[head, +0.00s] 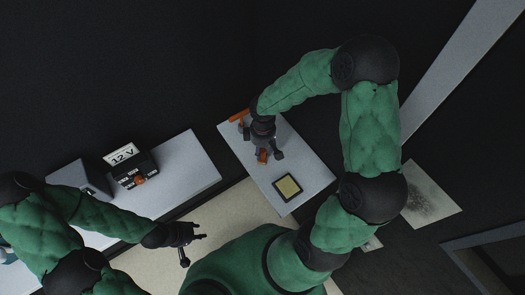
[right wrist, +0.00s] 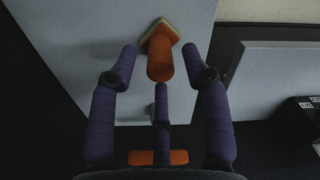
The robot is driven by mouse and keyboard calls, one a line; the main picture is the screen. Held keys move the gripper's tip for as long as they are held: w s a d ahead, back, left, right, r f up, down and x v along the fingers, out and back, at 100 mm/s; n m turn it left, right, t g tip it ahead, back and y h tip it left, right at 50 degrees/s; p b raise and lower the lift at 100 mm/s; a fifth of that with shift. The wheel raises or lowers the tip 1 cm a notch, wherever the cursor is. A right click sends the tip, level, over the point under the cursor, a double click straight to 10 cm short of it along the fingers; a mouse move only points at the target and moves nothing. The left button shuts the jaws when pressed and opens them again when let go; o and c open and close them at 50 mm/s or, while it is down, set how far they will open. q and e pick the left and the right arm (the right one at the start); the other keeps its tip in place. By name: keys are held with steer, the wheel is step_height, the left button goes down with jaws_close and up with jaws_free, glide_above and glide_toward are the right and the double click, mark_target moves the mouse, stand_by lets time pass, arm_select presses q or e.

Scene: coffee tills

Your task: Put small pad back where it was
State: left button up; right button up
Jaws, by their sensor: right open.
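A small square pad with an upright orange handle (right wrist: 160,62) stands on the light grey table; its square base (right wrist: 165,28) shows behind the handle in the right wrist view. In the head view the orange handle (head: 262,156) is partly hidden by my right gripper (head: 268,152). That gripper is open, with its fingers spread around the handle; whether any finger touches it I cannot tell. A yellow square in a black frame (head: 288,187) lies on the same table, nearer to me. My left gripper (head: 193,244) is open and empty, away from this table.
The grey table (head: 312,172) has bare room around the framed square. An orange bar (head: 239,116) shows near its far left corner. On the left counter (head: 190,163) stands a dark box marked 12 V (head: 131,168) with an orange knob.

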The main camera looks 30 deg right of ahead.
mark_target(262, 150)
step_height(262, 150, up, 9)
steer(key=shift+f+p, duration=0.2)
steer(key=shift+p, duration=0.15)
steer(key=s+a+f+m+y, duration=0.1)
steer(key=s+a+f+m, duration=0.2)
steer(key=a+f, duration=0.2)
steer(key=s+a+f+m+y, duration=0.1)
steer(key=s+a+f+m, duration=0.2)
steer(key=f, duration=0.7)
steer(key=s+a+f+m+y, duration=0.1)
steer(key=s+a+f+m, duration=0.2)
steer(key=s+a+f, duration=0.2)
steer(key=shift+s+a+f+y, duration=0.15)
steer(key=shift+a+f+y, duration=0.25)
steer(key=shift+a+f, duration=0.75)
steer(key=shift+d+f, duration=0.3)
